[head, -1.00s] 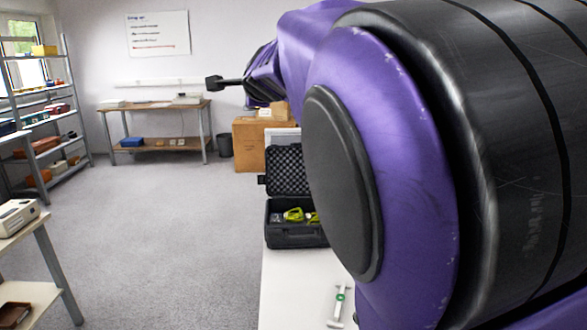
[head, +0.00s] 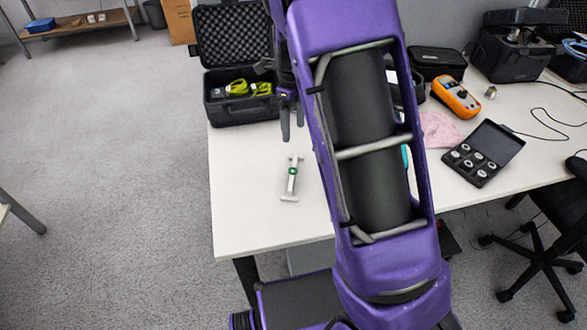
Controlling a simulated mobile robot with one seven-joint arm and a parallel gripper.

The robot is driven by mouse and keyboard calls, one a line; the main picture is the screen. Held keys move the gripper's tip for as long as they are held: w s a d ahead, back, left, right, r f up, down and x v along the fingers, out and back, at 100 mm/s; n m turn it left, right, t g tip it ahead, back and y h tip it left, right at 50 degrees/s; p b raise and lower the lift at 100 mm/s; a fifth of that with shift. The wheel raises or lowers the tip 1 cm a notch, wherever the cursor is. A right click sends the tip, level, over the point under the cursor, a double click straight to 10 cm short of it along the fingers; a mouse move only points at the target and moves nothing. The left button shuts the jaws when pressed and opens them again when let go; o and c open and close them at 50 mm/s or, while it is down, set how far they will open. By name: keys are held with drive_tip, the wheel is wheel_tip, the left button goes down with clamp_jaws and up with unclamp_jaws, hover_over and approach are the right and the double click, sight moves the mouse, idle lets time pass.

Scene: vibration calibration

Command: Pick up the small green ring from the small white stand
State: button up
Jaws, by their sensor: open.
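The small green ring (head: 292,171) sits around the middle of the small white stand (head: 290,187), which lies on the white table near its left side. In the head view my gripper (head: 292,131) points down beyond the stand, a little above the ring in the picture. Its two dark fingers are apart with nothing seen between them. The gripper's upper part is partly hidden by my purple arm. The ring and stand are in plain view.
An open black foam-lined case (head: 235,107) with yellow-green items stands behind the stand. To the right are an orange meter (head: 455,97), a pink cloth (head: 439,130) and an open black box of round pieces (head: 482,152). The table (head: 245,205) around the stand is bare.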

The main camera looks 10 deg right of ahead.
sight(293, 170)
wheel_tip(293, 170, down, 14)
drive_tip(key=shift+a+f+b, duration=0.1)
drive_tip(key=shift+b, duration=1.05)
clamp_jaws()
